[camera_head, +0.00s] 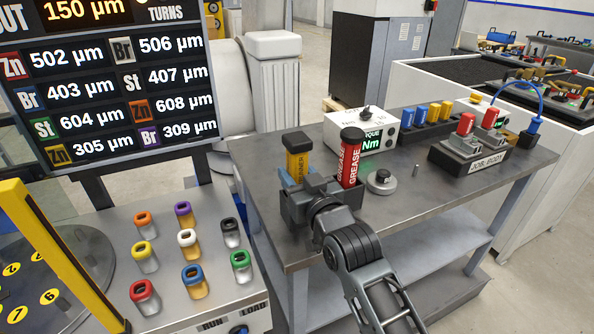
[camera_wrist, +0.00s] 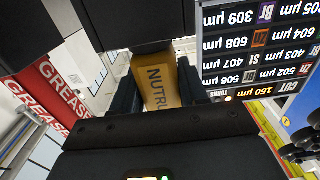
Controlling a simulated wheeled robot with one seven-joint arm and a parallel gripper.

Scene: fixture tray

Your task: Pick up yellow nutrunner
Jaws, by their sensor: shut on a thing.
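The yellow nutrunner (camera_head: 298,158) stands upright with a dark cap near the left end of the grey workbench (camera_head: 420,185). My gripper (camera_head: 300,181) is closed around its lower body from the front. In the wrist view, the yellow body (camera_wrist: 160,88) with the letters "NUTRU" sits between the two dark fingers of my gripper (camera_wrist: 158,98). The nutrunner's lower end is hidden behind my gripper, so I cannot tell whether it touches the bench.
A red grease tube (camera_head: 350,160) stands close to the right of the nutrunner. A round grey puck (camera_head: 381,182), a torque box (camera_head: 368,132) and a job body fixture (camera_head: 470,152) are further right.

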